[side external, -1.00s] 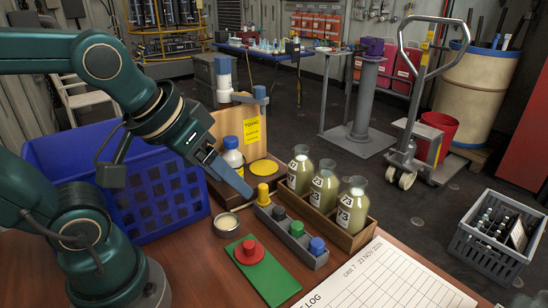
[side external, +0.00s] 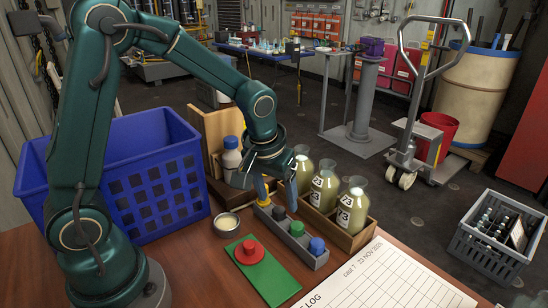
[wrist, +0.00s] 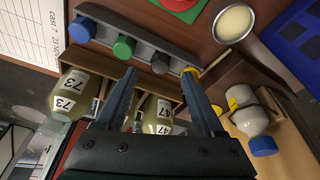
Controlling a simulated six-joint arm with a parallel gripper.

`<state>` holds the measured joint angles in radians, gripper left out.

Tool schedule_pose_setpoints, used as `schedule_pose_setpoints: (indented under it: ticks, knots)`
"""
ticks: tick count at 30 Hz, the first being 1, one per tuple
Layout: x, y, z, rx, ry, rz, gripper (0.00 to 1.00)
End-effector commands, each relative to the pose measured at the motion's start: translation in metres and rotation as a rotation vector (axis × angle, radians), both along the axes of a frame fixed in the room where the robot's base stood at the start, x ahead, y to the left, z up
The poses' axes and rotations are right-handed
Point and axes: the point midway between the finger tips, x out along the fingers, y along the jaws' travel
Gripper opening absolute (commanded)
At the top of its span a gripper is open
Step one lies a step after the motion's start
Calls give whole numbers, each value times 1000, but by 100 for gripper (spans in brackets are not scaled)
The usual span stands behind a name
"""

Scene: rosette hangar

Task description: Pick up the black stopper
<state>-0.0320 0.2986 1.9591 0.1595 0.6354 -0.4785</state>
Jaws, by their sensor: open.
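The black stopper (wrist: 160,63) sits in a grey rack (wrist: 140,35) between the green stopper (wrist: 124,46) and the yellow stopper (wrist: 192,72). In the side view the black stopper (side external: 278,212) is low in the rack, just below my fingertips. My gripper (wrist: 160,74) is open and points down over the rack. Its fingers (side external: 278,198) stand on either side of the black stopper's position, with nothing held. Whether the fingertips reach down to the stopper's height is hard to tell. One finger is close to the yellow stopper.
The blue stopper (side external: 317,245) is at the rack's near end. A wooden crate (side external: 345,238) of labelled bottles stands right beside the rack. A white bottle (side external: 231,158), a round tin (side external: 227,224), a green plate (side external: 265,270) with a red knob, and a blue basket (side external: 160,200) lie left.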

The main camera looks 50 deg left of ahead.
Motion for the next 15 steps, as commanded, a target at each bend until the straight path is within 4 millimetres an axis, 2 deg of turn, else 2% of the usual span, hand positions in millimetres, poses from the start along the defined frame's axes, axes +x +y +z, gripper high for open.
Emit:
schedule_pose_setpoints:
  ticks: [1,6,15]
  knots:
    - [0,1,-8,-1,6,1,70]
    - [5,3,-25,0,5,0,70]
    - [8,3,-32,0,-1,-1,70]
